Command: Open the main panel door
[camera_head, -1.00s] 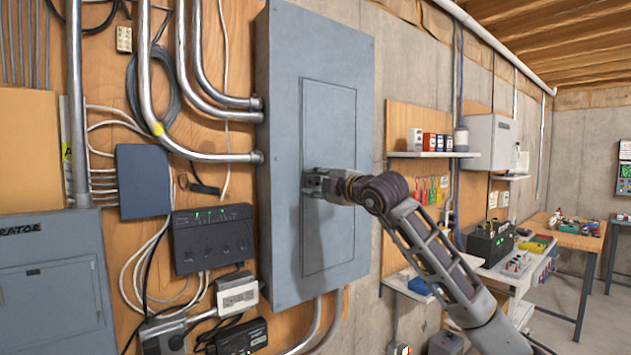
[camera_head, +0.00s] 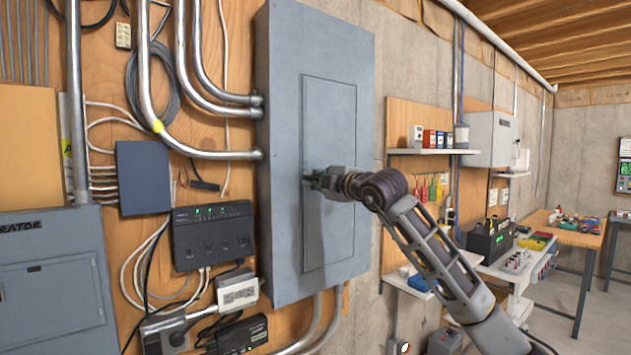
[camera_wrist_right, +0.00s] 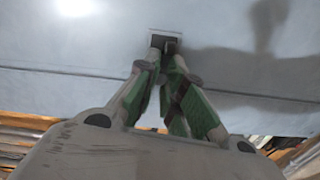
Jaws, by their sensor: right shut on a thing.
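The main panel (camera_head: 285,200) is a tall grey metal box on the plywood wall, in the middle of the head view. Its door (camera_head: 330,130) is a narrower rectangle in the front and looks closed, flush with the cover. My right gripper (camera_head: 310,179) is at the left edge of the door, about halfway up. In the right wrist view its fingertips (camera_wrist_right: 163,50) are together at a small dark latch (camera_wrist_right: 165,42) on the grey surface and shut on it. The fingers hide part of the latch. My left gripper is not in view.
A black box with green lights (camera_head: 213,238) and a blue-grey box (camera_head: 143,178) are on the wall left of the panel. Metal conduits (camera_head: 215,156) enter the panel's left side. Shelves (camera_head: 433,152) and a workbench (camera_head: 565,236) stand to the right. Open floor lies at the far right.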

